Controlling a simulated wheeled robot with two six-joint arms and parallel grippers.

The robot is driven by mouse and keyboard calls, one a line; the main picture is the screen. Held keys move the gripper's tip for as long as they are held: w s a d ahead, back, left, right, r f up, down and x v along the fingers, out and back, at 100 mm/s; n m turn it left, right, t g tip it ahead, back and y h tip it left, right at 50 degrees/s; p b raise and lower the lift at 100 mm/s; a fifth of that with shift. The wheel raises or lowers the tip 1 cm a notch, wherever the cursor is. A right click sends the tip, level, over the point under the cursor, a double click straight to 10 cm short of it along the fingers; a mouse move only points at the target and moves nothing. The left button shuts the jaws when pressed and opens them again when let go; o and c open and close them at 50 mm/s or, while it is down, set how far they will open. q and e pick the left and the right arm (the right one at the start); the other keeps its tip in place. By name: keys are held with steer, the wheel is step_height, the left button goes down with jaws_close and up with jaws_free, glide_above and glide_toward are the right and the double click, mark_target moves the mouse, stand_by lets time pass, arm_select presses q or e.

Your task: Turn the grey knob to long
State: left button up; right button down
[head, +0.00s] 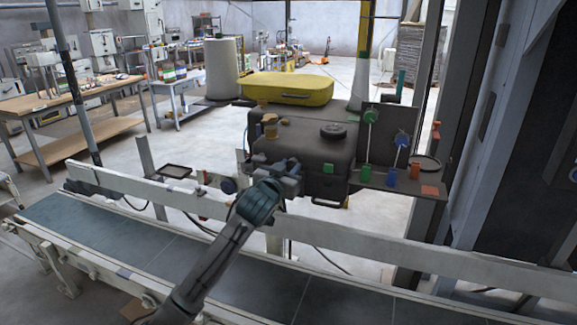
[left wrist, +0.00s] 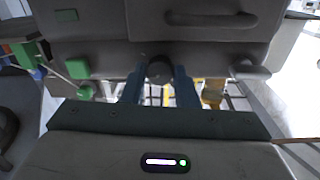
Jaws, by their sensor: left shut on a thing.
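The dark grey bagger machine (head: 315,145) stands behind the conveyor. My left gripper (head: 288,178) reaches its lower front left and hides what it holds there in the head view. In the left wrist view a round grey knob (left wrist: 160,69) sits between the two blue fingers of my left gripper (left wrist: 161,82), which is shut on it. The knob's marks and the word "long" cannot be read. My right gripper is in neither view.
A yellow case-like part (head: 287,88) and a black round cap (head: 333,131) are on top of the machine. A side shelf (head: 400,182) with green, blue and orange parts is at its right. The conveyor belt (head: 130,243) runs across the front, with a pale rail (head: 370,251) behind it.

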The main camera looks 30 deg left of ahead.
arm_select(q)
steer(key=m+p, duration=0.3)
steer(key=m, duration=0.2)
steer(key=shift+r, duration=0.2)
steer(key=shift+f+m+p, duration=0.1)
steer(key=shift+m+p, duration=1.5)
steer(key=shift+m, duration=0.8)
steer(key=o, duration=1)
steer(key=shift+f, duration=0.1)
steer(key=shift+s+d+f, duration=0.1)
steer(key=shift+s, duration=0.25)
steer(key=shift+r+b+v, duration=0.15)
steer(key=shift+b+v, duration=0.95)
steer(key=shift+v, duration=1.4)
steer(key=shift+r+b+v, duration=0.1)
steer(key=shift+b+v, duration=1)
steer(key=shift+v, duration=1.4)
